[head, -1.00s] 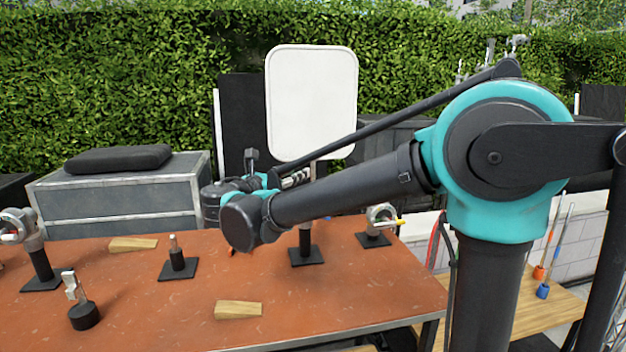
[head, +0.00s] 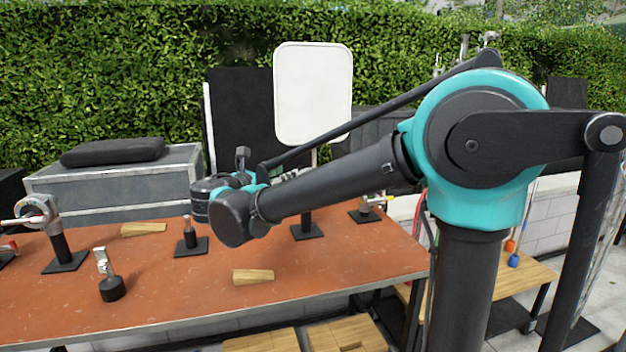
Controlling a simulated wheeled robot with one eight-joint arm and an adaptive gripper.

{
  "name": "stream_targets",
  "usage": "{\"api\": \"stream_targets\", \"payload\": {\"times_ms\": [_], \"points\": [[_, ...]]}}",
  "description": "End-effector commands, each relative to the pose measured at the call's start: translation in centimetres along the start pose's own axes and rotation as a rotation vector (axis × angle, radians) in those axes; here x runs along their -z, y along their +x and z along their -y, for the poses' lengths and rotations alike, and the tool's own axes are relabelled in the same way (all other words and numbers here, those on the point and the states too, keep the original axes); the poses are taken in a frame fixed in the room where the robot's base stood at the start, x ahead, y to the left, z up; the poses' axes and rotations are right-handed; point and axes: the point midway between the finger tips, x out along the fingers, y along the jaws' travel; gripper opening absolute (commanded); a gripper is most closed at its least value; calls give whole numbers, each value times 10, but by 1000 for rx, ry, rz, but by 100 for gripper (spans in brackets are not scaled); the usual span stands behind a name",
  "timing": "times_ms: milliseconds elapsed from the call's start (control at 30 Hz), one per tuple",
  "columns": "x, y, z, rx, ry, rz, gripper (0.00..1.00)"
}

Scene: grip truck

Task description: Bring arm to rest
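My arm reaches from the column at the right across the head view to the left, over the back part of the orange-red table (head: 340,268). The forearm is folded, and its dark and teal wrist hangs above the table. My gripper lies around the wrist, partly behind the forearm. A small silvery part shows there, but I cannot make out fingers or tell whether they are open or shut. No held object is visible.
Several small stands, such as one with a silver clamp (head: 105,268), and wooden wedges (head: 253,276) are on the table. Behind are a grey chest (head: 110,190), a white panel (head: 312,95) and a hedge. A low wooden bench (head: 515,285) stands at right.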

Motion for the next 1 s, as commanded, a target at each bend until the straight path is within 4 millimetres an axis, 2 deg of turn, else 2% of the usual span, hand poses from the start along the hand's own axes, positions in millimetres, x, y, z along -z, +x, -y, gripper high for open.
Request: {"api": "stream_targets", "payload": {"times_ms": [167,367,467,567,633,800,900,1000], "points": [[19,22,27,43,82,-67,35],[52,50,72,122,232,-176,35],[75,65,103,185,345,-246,35],[108,80,148,286,514,-334,35],[136,86,186,379,668,-401,35],[200,80,265,639,1078,-525,35],[235,65,302,808,1332,-568,35],[265,45,331,986,1591,-589,35]]}}
